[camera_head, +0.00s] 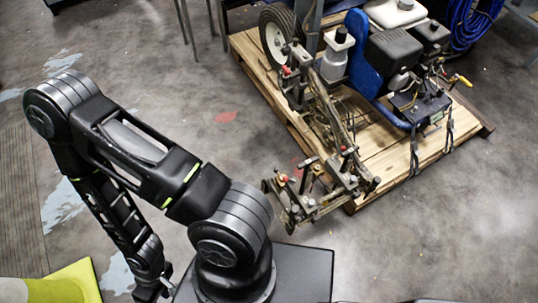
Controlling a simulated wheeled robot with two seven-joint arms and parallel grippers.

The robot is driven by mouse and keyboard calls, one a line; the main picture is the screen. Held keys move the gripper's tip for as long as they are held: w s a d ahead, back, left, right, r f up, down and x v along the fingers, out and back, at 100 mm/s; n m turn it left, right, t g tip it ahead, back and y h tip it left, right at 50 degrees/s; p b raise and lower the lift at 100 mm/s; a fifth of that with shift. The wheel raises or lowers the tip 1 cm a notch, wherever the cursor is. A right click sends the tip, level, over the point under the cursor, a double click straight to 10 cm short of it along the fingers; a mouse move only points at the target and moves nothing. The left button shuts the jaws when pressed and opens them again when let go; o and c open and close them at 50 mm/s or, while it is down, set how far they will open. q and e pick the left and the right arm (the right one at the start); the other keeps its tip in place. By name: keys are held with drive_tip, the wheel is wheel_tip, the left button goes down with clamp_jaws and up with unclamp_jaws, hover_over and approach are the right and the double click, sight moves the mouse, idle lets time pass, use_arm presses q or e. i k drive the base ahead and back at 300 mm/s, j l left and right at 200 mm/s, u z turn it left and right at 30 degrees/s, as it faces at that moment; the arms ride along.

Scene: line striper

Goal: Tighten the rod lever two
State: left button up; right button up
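The line striper (395,60) stands on a wooden pallet at the upper right. Its front frame (325,110) reaches down and left past the pallet edge. Small levers and knobs sit on this frame: one with a red tip (286,71), one with a red part near the front end (284,178), and a dark T-shaped one (309,162). I cannot tell which is rod lever two. My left arm is folded at the left, and its gripper (163,286) is at the bottom edge, far from the striper. Its fingers are too small and cut off to read. My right gripper is not in view.
The wooden pallet (385,162) has an edge facing me. A coiled blue hose (473,25) lies at the top right. Grey floor (430,225) is clear in front of the striper. A yellow-green object (75,275) is at the lower left. Metal legs (187,25) stand at the top.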

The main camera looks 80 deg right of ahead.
sight(285, 178)
drive_tip(key=k+l+u, duration=0.15)
drive_tip(key=k+l, duration=0.2)
drive_tip(key=k, duration=0.15)
drive_tip(key=k+l+u, duration=0.15)
drive_tip(key=k+l, duration=0.2)
drive_tip(key=k, duration=0.15)
drive_tip(key=k+l+u, duration=0.15)
drive_tip(key=k, duration=0.4)
drive_tip(key=k+l+u, duration=0.15)
drive_tip(key=k, duration=0.4)
drive_tip(key=k+l+u, duration=0.15)
drive_tip(key=k, duration=0.4)
